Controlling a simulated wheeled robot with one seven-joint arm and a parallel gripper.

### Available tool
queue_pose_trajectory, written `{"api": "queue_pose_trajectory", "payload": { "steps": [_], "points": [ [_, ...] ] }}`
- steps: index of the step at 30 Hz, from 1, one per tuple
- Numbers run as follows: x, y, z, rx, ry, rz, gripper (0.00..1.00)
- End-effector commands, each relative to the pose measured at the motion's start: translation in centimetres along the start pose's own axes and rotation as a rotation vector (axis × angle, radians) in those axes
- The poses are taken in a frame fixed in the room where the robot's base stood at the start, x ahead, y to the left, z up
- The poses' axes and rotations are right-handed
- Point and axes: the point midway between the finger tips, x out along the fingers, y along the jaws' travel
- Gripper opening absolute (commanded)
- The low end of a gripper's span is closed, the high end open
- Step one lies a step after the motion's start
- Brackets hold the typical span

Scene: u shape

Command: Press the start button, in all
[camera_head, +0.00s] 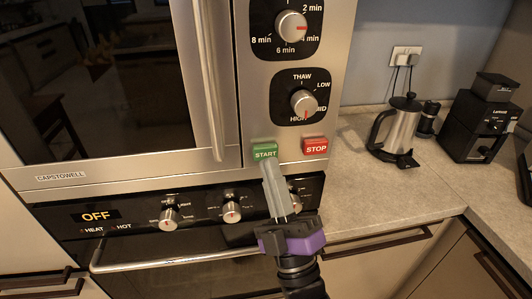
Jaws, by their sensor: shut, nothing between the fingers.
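The green start button (265,151) is on the lower right panel of the microwave (100,90), left of the red stop button (315,146). My gripper (269,166) is shut and empty, with its grey fingers pointing up and its purple and black body below. Its fingertips appear just below or at the lower edge of the start button. I cannot tell whether they touch it. The microwave door looks closed, with a vertical metal handle (209,80).
Two knobs sit above the buttons: the timer knob (291,25) and the power knob (303,104). An oven (170,215) with an OFF display and handle bar is below. The counter (370,190) at right holds a metal kettle (397,132) and a black coffee machine (482,120).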

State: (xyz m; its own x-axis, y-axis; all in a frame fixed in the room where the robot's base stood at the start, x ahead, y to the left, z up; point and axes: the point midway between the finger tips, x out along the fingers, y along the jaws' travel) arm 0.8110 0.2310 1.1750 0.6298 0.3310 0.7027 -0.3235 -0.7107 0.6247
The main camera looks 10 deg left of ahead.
Motion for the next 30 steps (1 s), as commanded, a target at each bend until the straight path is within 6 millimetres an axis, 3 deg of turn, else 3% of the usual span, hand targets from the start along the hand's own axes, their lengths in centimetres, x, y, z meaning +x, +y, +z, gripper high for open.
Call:
{"api": "queue_pose_trajectory", "payload": {
  "steps": [30],
  "points": [
    [0.54,-0.48,0.44,0.0,0.0,0.0,0.0]
  ]
}}
